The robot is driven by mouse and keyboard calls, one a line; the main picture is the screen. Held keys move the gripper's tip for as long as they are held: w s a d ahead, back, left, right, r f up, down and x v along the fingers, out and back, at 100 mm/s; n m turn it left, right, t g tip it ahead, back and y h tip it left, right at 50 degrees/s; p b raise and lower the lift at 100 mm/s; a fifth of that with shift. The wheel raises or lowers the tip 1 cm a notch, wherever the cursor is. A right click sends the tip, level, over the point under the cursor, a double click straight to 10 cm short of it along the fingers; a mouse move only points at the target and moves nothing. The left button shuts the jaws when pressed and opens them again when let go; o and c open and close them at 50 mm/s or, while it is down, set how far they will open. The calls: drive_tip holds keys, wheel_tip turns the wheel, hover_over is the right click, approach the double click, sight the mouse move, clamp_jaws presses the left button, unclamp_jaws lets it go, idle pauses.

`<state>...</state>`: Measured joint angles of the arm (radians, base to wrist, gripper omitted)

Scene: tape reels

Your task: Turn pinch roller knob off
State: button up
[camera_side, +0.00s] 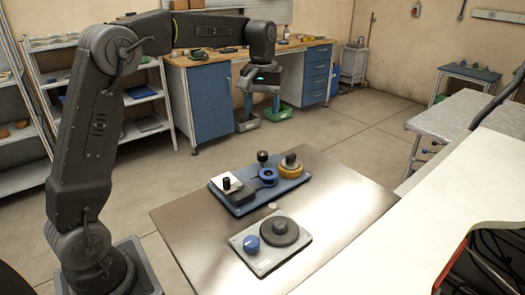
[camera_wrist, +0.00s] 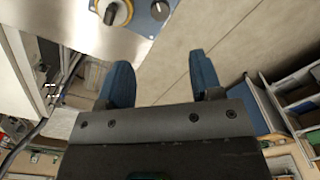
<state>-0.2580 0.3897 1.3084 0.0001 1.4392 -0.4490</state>
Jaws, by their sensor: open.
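A blue baseplate (camera_side: 240,207) lies on a metal table. It carries a black knob (camera_side: 263,156) at its back edge, a yellow reel (camera_side: 291,172), a blue reel (camera_side: 267,177) and a pale block with a black post (camera_side: 226,183). In the wrist view a round dark knob (camera_wrist: 160,10) with a pale pointer mark sits at the top edge, beside the yellow reel (camera_wrist: 126,12). No label shows which is the pinch roller knob. My gripper (camera_side: 260,101) is open and empty, high above and behind the plate; its blue fingers (camera_wrist: 162,78) are spread in the wrist view.
A grey plate (camera_side: 262,266) with a blue knob (camera_side: 252,243) and a dark disc (camera_side: 279,231) lies at the table's front. A small round piece (camera_side: 273,206) lies between the plates. The metal table (camera_side: 345,200) is clear to the right. A workbench (camera_side: 210,105) stands behind.

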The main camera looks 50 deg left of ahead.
sight(263, 153)
wheel_tip(263, 153, down, 14)
drive_tip(key=shift+w, duration=0.1)
idle(0.5)
drive_tip(key=c, duration=0.9)
drive_tip(key=shift+a+m, duration=0.1)
drive_tip(key=shift+m, duration=0.3)
drive_tip(key=m, duration=0.4)
drive_tip(key=shift+m, duration=0.4)
drive_tip(key=m, duration=0.5)
drive_tip(key=shift+m, duration=0.4)
